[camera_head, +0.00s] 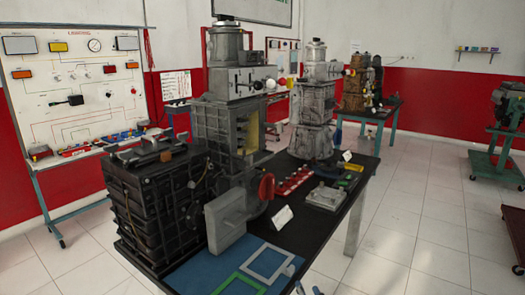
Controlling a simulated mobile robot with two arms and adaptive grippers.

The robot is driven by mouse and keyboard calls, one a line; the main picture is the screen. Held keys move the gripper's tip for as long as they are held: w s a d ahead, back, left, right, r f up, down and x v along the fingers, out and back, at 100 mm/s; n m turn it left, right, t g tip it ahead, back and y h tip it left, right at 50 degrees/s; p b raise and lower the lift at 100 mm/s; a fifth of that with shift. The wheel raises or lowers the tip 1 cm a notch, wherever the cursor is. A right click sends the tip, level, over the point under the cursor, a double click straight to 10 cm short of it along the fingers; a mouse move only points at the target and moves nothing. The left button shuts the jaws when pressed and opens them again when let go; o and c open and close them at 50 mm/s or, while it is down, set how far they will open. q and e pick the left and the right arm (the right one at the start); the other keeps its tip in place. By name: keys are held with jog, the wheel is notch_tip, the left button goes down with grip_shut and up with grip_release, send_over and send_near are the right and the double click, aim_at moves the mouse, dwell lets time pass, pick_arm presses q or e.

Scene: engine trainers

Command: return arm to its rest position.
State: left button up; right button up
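Two small grey-blue pieces (309,290) poke in at the bottom edge, just right of the table's front corner. They are cut off by the frame, and I cannot tell what they belong to. The black table (312,228) in front of me carries the engine trainers. A dark ribbed engine block (150,215) stands on its left, with a tall grey cutaway engine (228,120) behind it.
A blue mat with a green frame (240,283) lies at the table's near end. A red handwheel (266,186), a white card (282,217) and a grey metal part (325,198) are farther back. A wiring board (75,80) stands left. The tiled floor (415,215) right of the table is clear.

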jog(key=s+d+f+m+g+h, duration=0.1)
jog(key=s+d+f+m+g, duration=0.25)
jog(key=s, duration=0.25)
jog(key=s+d+f+m+g+h, duration=0.2)
jog(key=s+d+f+m, duration=0.15)
jog(key=s+f, duration=0.2)
jog(key=s+d+f+m+g+y, duration=0.1)
jog(key=s+f+m+g, duration=0.2)
jog(key=s, duration=0.8)
jog(key=s+d+f+m+g, duration=0.1)
jog(key=s+f+m+g, duration=0.15)
jog(key=s, duration=0.75)
notch_tip(320, 180, down, 26)
jog(key=s+g, duration=0.2)
pick_arm(q)
jog(key=shift+s+d, duration=0.15)
jog(key=shift+s, duration=0.55)
pick_arm(e)
jog(key=s+d+f+g, duration=0.1)
jog(key=s+d+f, duration=0.2)
jog(key=s+f, duration=1.2)
jog(key=shift+s+f+n, duration=0.35)
jog(key=shift+s+n, duration=0.1)
jog(key=shift+s, duration=0.6)
pick_arm(q)
jog(key=shift+o, duration=0.4)
pick_arm(e)
jog(key=shift+d, duration=0.1)
